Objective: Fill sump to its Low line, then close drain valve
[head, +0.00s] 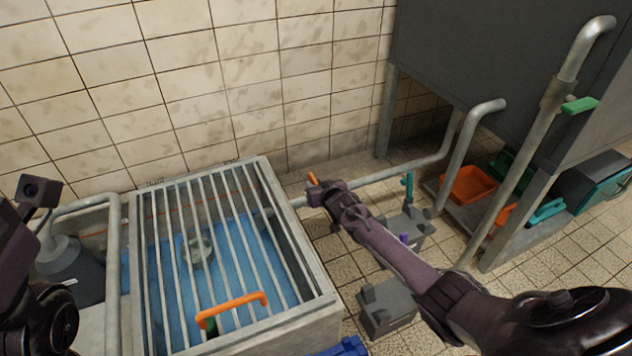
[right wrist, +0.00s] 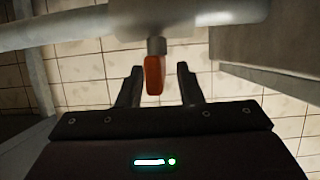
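The sump (head: 310,262) is a grey open-topped tank under a grating of bars, with blue water (head: 165,275) inside. A thin reddish line runs along its inner back wall; its label is too small to read. An orange valve handle (head: 312,179) sits on the grey pipe to the right of the sump. My right gripper (head: 322,190) is at this handle. In the right wrist view, the orange handle (right wrist: 154,75) hangs between the open fingers, with gaps on both sides. My left arm shows at the left edge; its fingers are not visible.
An orange bar handle (head: 232,308) is on the grating. A dark tank (head: 480,70) stands at the right, with a green-handled pipe valve (head: 579,106). An orange bin (head: 468,184) sits beneath. A grey block (head: 388,306) is on the tiled floor near my right arm.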

